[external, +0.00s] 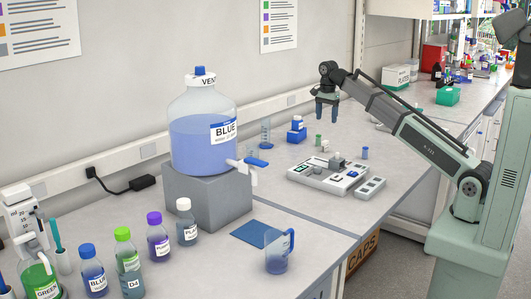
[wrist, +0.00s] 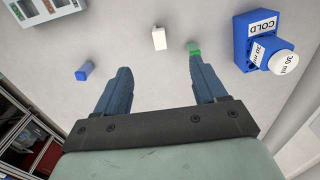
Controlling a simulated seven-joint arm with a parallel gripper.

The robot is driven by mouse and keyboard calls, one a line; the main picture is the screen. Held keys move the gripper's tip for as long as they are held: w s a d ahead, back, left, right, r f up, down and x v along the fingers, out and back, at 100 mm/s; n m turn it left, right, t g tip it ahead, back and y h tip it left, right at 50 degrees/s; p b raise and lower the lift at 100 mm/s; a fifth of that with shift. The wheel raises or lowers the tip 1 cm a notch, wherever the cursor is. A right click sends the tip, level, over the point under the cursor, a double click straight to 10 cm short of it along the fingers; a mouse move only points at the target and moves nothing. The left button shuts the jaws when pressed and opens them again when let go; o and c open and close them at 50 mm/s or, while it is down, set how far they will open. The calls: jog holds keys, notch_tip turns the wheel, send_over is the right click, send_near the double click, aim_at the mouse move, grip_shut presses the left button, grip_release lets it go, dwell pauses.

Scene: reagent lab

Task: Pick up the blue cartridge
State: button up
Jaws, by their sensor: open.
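The blue cartridge (external: 365,152) is a small blue cylinder on the bench, to the right of the white device in the external view. In the wrist view the blue cartridge (wrist: 84,70) lies left of both fingers, apart from them. My gripper (external: 326,115) hangs above the bench with its fingers pointing down, open and empty. In the wrist view the gripper (wrist: 160,66) has a wide gap between its blue-grey fingers. A small white block (wrist: 159,38) and a green cartridge (wrist: 194,50) show beyond the fingertips; the right finger partly overlaps the green one.
A white-grey device (external: 328,174) stands in front of the cartridges. A blue COLD holder (wrist: 255,42) with a white-capped bottle is at the right in the wrist view. A large blue-liquid jug (external: 203,130) stands on a grey block further left. Bare bench surrounds the blue cartridge.

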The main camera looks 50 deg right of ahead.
jog(key=shift+o, duration=0.6)
jog(key=a+f+n, duration=0.3)
jog(key=a+n, duration=0.4)
jog(key=a, duration=2.9)
jog(key=w+a+r+n+t+y, duration=0.1)
jog(key=w+a+n+t, duration=0.15)
jog(key=w+n, duration=0.4)
jog(key=w+a+r+n+t, duration=0.1)
jog(key=w+a+n+t, duration=0.1)
jog(key=w+n+t, duration=0.4)
jog(key=w+f, duration=0.1)
jog(key=f, duration=0.1)
jog(key=w+f+g, duration=0.1)
jog(key=f, duration=0.1)
jog(key=w+f+g, duration=0.1)
jog(key=f, duration=0.1)
jog(key=shift+a+f+n, duration=0.25)
jog(key=shift+a+n, duration=0.05)
jog(key=shift+n, duration=0.05)
jog(key=shift+a+x, duration=0.15)
jog(key=shift+x, duration=1.2)
jog(key=shift+a+x, duration=0.15)
jog(key=shift+x, duration=1.2)
jog(key=shift+s+f, duration=0.1)
jog(key=shift+s, duration=0.1)
jog(key=shift+c, duration=0.4)
